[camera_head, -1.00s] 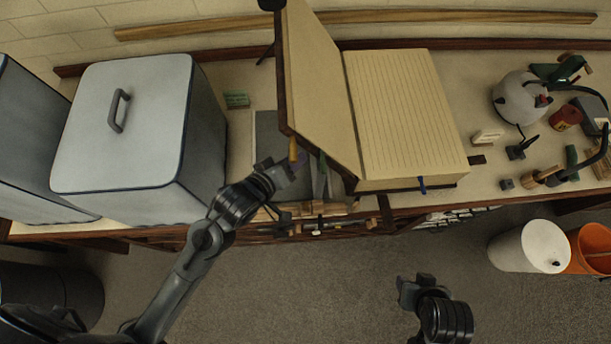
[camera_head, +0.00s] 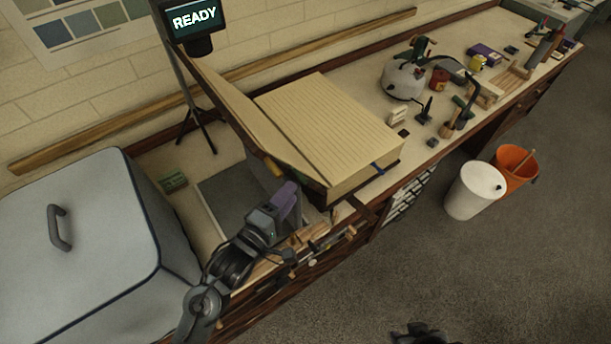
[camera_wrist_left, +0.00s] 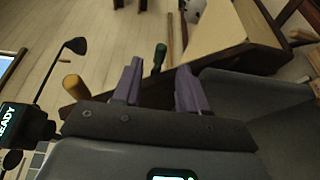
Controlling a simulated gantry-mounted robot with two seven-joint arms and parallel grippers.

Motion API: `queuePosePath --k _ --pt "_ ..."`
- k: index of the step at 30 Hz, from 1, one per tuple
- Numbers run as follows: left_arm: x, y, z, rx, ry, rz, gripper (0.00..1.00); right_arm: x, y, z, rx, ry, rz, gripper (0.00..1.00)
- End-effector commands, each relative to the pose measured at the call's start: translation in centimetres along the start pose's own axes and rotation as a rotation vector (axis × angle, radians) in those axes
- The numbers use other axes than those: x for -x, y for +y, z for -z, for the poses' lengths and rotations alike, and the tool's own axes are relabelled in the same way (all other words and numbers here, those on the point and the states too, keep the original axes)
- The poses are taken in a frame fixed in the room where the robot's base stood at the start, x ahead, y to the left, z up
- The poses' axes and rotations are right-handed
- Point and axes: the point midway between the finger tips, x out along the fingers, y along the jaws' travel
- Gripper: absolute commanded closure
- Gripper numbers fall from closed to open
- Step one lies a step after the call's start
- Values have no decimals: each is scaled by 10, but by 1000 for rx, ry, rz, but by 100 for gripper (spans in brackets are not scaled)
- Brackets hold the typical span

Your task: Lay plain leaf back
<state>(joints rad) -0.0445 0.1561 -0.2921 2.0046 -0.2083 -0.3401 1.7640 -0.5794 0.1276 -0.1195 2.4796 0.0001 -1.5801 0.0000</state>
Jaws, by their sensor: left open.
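A thick open book (camera_head: 325,130) with lined pages lies on the bench. At its left, a plain cream leaf or board (camera_head: 245,112) stands raised and slanted, with a dark outer edge. An orange peg-like piece (camera_head: 272,168) shows at its near lower end. My left gripper (camera_head: 292,198), with purple fingers, is just in front of that end; contact cannot be told. In the left wrist view its fingers (camera_wrist_left: 160,88) are apart with nothing clearly between them. A dark part of my right gripper (camera_head: 418,332) shows at the bottom edge, mostly cut off.
A large grey lidded box (camera_head: 90,240) stands at the left. A screen reading READY (camera_head: 193,18) stands on a tripod behind the book. A kettle (camera_head: 402,80) and several small tools are to the right. White (camera_head: 474,190) and orange (camera_head: 516,165) buckets stand on the floor.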

Motion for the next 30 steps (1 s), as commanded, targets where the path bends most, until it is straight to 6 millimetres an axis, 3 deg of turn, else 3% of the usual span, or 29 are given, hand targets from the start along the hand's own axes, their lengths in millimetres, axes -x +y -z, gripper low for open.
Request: queuePosePath --k 9,15,29,30 --pt "-52 2 0 -1 1 0 58 7 0 3 -2 3 0 57" --pt "-74 1 0 -2 0 1 58 9 -1 4 -6 4 4 57" --pt "-83 0 0 -3 1 1 58 9 -2 3 -10 2 9 57" --pt "-83 0 0 -3 1 1 62 9 -2 3 -10 1 9 57"
